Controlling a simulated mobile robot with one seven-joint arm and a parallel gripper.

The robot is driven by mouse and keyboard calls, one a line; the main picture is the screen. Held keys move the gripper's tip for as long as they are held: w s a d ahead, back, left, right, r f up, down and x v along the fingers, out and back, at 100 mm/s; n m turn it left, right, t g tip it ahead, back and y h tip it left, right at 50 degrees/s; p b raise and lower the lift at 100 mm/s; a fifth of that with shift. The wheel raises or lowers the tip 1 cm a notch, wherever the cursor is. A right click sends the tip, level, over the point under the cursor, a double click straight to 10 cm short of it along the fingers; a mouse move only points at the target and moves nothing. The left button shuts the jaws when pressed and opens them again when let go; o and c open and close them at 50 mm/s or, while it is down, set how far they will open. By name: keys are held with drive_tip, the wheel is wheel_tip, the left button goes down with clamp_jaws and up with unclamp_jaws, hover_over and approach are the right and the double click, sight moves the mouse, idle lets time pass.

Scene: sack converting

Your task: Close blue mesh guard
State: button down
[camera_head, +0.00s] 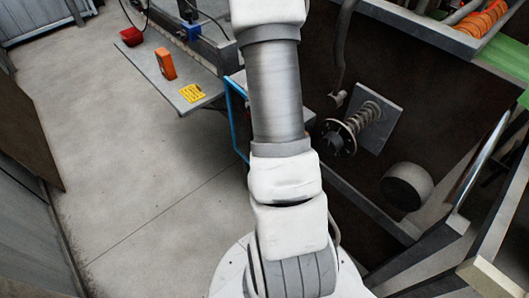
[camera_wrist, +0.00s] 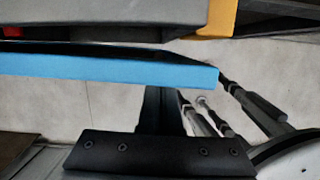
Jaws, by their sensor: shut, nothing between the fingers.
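The blue mesh guard (camera_head: 237,112) shows as a thin blue frame edge left of my arm in the head view. My arm hides the rest of it, and no mesh can be made out. In the wrist view a blue bar (camera_wrist: 110,68) runs across from the left edge to right of centre. My gripper (camera_wrist: 160,98) shows below it as a dark, shut form with nothing held. Its tip ends near the lower side of the bar; I cannot tell if they touch. In the head view my gripper is hidden behind my arm.
A dark machine with a spring spindle (camera_head: 365,118) stands on the right. The concrete floor (camera_head: 110,150) on the left is clear.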

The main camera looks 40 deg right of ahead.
drive_tip(key=shift+s+d+n+p, duration=0.1)
drive_tip(key=shift+d+n+p, duration=0.3)
drive_tip(key=shift+d, duration=0.85)
drive_tip(key=shift+d, duration=0.1)
